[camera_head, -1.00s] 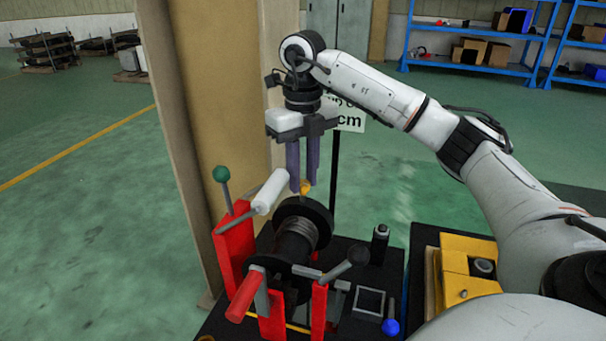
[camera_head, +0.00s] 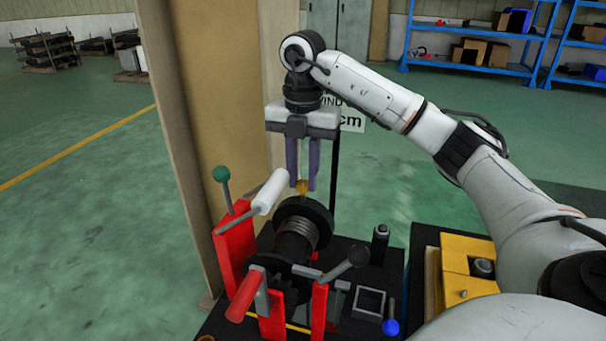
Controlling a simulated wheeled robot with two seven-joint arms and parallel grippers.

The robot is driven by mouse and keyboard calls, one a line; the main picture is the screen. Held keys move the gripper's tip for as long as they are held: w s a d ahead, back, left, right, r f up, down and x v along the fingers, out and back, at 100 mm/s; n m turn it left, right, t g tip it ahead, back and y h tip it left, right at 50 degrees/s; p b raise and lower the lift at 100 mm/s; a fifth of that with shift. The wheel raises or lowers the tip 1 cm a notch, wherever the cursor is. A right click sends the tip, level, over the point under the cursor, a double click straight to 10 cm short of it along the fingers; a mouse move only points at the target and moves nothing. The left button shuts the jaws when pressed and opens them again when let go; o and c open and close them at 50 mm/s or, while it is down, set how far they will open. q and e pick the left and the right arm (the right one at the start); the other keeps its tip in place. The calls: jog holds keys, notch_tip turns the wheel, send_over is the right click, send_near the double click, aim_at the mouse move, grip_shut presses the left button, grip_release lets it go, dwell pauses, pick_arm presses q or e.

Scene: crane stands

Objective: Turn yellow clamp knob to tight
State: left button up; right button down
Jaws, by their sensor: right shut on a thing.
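The yellow clamp knob (camera_head: 302,186) is a small yellow-orange piece at the top of the black winch drum (camera_head: 298,232). My right gripper (camera_head: 302,186) comes down from above, its two purple fingers pointing straight down on either side of the knob. It is shut on the knob. The fingertips hide part of the knob, and its marking for tight cannot be made out. My left gripper is not in view.
A green-knobbed lever (camera_head: 222,174), a white handle (camera_head: 271,192) and a red handle (camera_head: 243,297) stand close on the left. A black-knobbed lever (camera_head: 357,254) and a blue knob (camera_head: 390,327) are at front right. A tall beige column (camera_head: 205,110) rises behind.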

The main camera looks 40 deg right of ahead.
aim_at(304, 183)
jog(key=shift+m, duration=0.9)
jog(key=c, duration=1.5)
grip_release()
jog(key=shift+r, duration=5.15)
